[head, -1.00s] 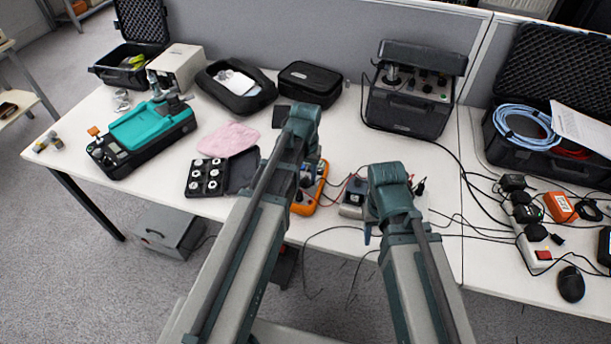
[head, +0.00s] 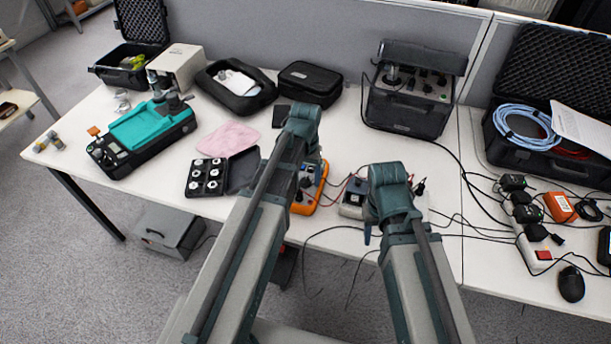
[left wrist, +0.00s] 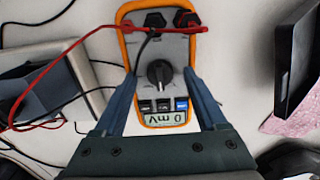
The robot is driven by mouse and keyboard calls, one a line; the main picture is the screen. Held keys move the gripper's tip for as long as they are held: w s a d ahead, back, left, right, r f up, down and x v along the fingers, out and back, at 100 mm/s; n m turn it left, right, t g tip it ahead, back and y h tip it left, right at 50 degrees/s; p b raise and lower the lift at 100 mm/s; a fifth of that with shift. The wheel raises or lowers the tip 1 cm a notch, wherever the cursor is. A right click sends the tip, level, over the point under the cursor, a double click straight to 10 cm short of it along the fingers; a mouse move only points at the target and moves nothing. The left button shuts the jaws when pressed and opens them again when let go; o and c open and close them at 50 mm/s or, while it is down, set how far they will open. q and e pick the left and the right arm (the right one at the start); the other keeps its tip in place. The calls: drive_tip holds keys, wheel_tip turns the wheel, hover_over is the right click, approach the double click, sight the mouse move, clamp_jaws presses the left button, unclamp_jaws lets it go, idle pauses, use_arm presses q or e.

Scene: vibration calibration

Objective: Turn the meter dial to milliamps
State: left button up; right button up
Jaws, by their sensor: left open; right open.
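The orange meter (head: 318,190) lies on the white table, partly behind my left arm in the head view. In the left wrist view, the meter (left wrist: 128,60) shows a black dial (left wrist: 160,74) at its middle and a display (left wrist: 163,116) reading 0 mV, upside down. My left gripper (left wrist: 168,92) is open over the meter, its fingers on either side of the dial and apart from it. It also shows over the meter in the head view (head: 305,182). My right gripper (head: 385,212) is open and mostly hidden by its own wrist, near a grey box.
Red and black leads run from the meter to the grey box (head: 351,203). A black case of round pieces (head: 207,178) and a pink cloth (head: 228,138) lie left of the meter. A large grey instrument (head: 408,105) stands behind. Cables cross the table at right.

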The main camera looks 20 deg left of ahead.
sight(305, 179)
use_arm(q)
drive_tip(key=shift+r, duration=0.15)
use_arm(e)
drive_tip(key=shift+r, duration=0.2)
use_arm(q)
wheel_tip(305, 179, up, 14)
drive_tip(key=p, duration=1.4)
drive_tip(key=shift+f, duration=0.2)
use_arm(e)
wheel_tip(305, 179, up, 14)
drive_tip(key=shift+f, duration=0.25)
use_arm(q)
drive_tip(key=shift+f, duration=0.25)
use_arm(e)
drive_tip(key=shift+f, duration=0.2)
use_arm(q)
wheel_tip(305, 179, down, 14)
drive_tip(key=b, duration=1.4)
drive_tip(key=shift+r, duration=0.2)
use_arm(e)
wheel_tip(305, 179, down, 14)
drive_tip(key=shift+r, duration=0.2)
use_arm(q)
clamp_jaws()
